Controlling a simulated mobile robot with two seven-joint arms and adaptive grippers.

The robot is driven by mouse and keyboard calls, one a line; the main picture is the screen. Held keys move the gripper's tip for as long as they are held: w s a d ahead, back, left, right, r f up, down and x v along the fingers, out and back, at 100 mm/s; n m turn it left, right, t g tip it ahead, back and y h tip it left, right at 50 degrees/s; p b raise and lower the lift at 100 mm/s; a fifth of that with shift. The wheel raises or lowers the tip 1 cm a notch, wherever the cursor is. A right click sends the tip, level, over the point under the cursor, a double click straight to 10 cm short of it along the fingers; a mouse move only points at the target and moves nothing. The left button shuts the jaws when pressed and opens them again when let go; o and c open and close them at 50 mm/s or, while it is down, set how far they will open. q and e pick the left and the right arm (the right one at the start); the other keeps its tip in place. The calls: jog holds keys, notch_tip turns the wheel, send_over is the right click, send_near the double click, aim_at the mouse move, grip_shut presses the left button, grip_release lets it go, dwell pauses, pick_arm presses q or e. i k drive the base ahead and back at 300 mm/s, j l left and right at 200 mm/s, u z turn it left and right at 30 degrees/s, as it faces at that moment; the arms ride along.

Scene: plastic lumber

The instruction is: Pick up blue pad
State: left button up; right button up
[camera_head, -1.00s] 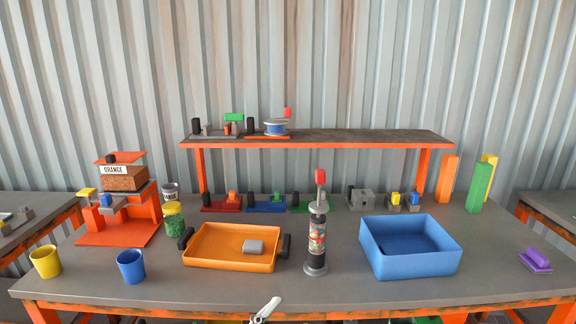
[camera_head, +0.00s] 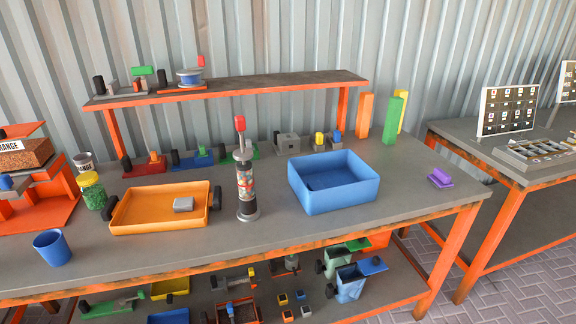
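No blue thing is clearly marked as the pad. A small flat blue piece (camera_head: 372,266) on the lower shelf, beside a pale blue bin (camera_head: 350,284), looks most like one. Another flat blue piece with a dark handle (camera_head: 202,156) lies at the back of the tabletop, between a red one and a green one. The blue tub (camera_head: 361,190) and the blue cup (camera_head: 52,247) are containers. Neither of my grippers shows in the head view.
A raised shelf (camera_head: 270,85) stands behind. The lower shelf is crowded. A second bench (camera_head: 480,150) stands right, across an open gap of paved floor.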

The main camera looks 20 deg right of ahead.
aim_at(312, 186)
jog(key=i+l+u, duration=0.1)
jog(key=l, duration=0.7)
jog(key=l+u, duration=0.1)
jog(key=l, duration=0.65)
